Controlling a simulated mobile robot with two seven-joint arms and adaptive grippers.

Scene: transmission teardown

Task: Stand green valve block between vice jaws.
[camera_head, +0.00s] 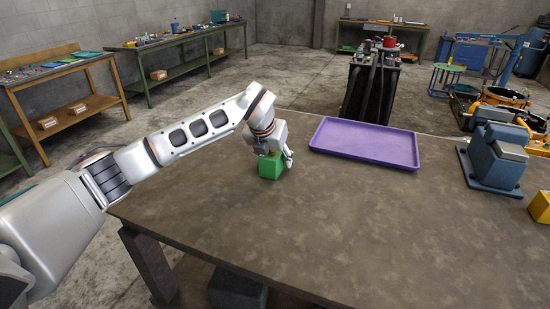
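The green valve block (270,168) is at the far left part of the brown table, at or very near its surface. My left gripper (276,155) is right over it, with the fingers at its top and right side. The fingers partly hide the block, and I cannot tell whether they grip it. The blue-grey vice (497,160) stands at the right side of the table. Its jaws are small in this view and the gap between them is unclear. My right gripper is not in view.
A purple tray (366,144) lies at the back of the table (345,235), between block and vice. The middle and front of the table are clear.

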